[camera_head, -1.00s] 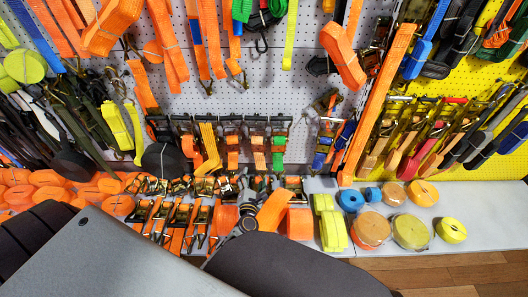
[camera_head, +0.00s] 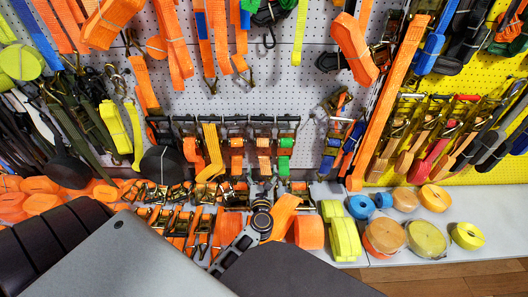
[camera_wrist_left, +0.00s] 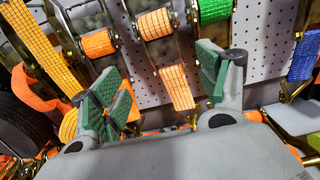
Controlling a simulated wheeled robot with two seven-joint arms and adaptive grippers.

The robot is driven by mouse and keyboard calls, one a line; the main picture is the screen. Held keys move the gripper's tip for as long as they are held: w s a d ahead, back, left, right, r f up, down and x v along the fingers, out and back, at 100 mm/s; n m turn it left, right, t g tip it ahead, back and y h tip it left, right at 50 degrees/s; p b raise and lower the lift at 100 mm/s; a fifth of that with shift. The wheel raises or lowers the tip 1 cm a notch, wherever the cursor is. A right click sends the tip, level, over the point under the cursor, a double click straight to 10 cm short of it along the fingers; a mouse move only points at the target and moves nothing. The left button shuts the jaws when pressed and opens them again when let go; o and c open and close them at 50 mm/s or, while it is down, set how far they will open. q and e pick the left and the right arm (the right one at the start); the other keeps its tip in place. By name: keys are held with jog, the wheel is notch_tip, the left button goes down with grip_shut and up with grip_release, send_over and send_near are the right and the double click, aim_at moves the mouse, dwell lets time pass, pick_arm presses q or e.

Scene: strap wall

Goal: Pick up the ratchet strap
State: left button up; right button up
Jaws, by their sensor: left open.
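Several ratchet straps hang in a row on the white pegboard: a yellow one (camera_head: 212,152), orange ones (camera_head: 237,155) and a green one (camera_head: 285,150). My left gripper (camera_head: 262,212) is partly hidden behind my own arm in the head view, in front of the shelf below this row. In the left wrist view its two green-padded fingers (camera_wrist_left: 160,88) are apart, with nothing held. An orange strap tail (camera_wrist_left: 176,86) hangs beyond and between them, below its ratchet. A green strap (camera_wrist_left: 213,10) hangs farther right. I cannot tell the exact gap to the straps.
The shelf below holds several metal ratchets (camera_head: 180,222) and orange rolls on the left. Yellow, blue and orange webbing rolls (camera_head: 425,240) stand on the white shelf (camera_head: 350,190) at the right. A long orange strap (camera_head: 393,95) hangs at the corner with the yellow pegboard.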

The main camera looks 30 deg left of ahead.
aim_at(262, 152)
pick_arm(q)
jog(key=shift+w, duration=0.1)
jog(key=shift+b+x, duration=0.4)
jog(key=shift+x, duration=3.75)
jog(key=shift+w, duration=0.1)
pick_arm(e)
jog(key=x, duration=0.2)
jog(key=shift+s+a+f, duration=0.1)
jog(key=shift+a+f, duration=0.05)
jog(key=shift+f, duration=0.15)
pick_arm(q)
jog(key=shift+a, duration=0.1)
pick_arm(e)
jog(key=shift+r, duration=0.1)
